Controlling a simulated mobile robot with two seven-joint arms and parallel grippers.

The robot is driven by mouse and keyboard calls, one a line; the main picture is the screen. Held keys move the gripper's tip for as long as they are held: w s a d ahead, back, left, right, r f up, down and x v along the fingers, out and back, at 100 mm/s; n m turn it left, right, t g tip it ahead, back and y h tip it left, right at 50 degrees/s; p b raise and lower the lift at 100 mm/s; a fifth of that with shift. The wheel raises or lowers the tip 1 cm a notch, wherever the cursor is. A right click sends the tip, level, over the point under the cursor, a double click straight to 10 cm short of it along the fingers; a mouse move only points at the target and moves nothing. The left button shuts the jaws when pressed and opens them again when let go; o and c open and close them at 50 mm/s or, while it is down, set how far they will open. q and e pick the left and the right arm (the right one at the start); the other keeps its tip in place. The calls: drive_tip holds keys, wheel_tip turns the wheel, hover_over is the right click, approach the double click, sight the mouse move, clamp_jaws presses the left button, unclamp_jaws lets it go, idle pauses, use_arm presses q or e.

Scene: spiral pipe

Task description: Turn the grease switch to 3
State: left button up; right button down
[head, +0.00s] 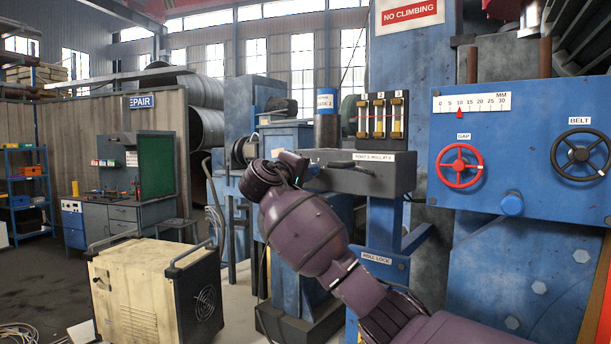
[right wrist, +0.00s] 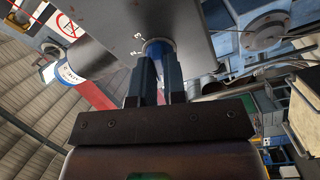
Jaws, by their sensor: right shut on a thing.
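The grease switch (right wrist: 158,45) is a round knob with a blue ring on a face of the grey box, in the right wrist view. Small white marks stand beside it; I cannot read its setting. My right gripper (right wrist: 159,68) is shut on the switch, its fingers covering most of it. In the head view the right gripper (head: 304,166) is at the left end of the grey box (head: 370,181), and the switch is hidden there. The box carries a label and several brass-coloured sight gauges (head: 379,117) above it. My left gripper is not in view.
A blue machine panel (head: 440,195) with a red GAP handwheel (head: 460,166) and a black BELT handwheel (head: 580,154) stands to the right. A roll lock label (head: 376,258) is below the box. A cream wheeled cabinet (head: 130,285) stands at lower left, with open floor behind it.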

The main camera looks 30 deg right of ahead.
use_arm(q)
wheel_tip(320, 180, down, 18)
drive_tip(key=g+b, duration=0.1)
drive_tip(key=b, duration=1.8)
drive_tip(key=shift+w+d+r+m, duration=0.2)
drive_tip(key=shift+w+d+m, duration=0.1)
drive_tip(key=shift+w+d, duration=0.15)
use_arm(e)
drive_tip(key=m+g, duration=0.1)
drive_tip(key=m, duration=0.9)
drive_tip(key=m+g, duration=0.1)
drive_tip(key=m, duration=0.9)
drive_tip(key=m+g+h, duration=0.1)
drive_tip(key=m, duration=1)
drive_tip(key=shift+w+f, duration=0.15)
drive_tip(key=shift+w, duration=0.05)
use_arm(q)
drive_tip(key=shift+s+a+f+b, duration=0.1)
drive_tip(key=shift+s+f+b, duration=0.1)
drive_tip(key=shift+b, duration=0.1)
use_arm(e)
drive_tip(key=shift+m+g, duration=0.3)
drive_tip(key=shift+m, duration=0.1)
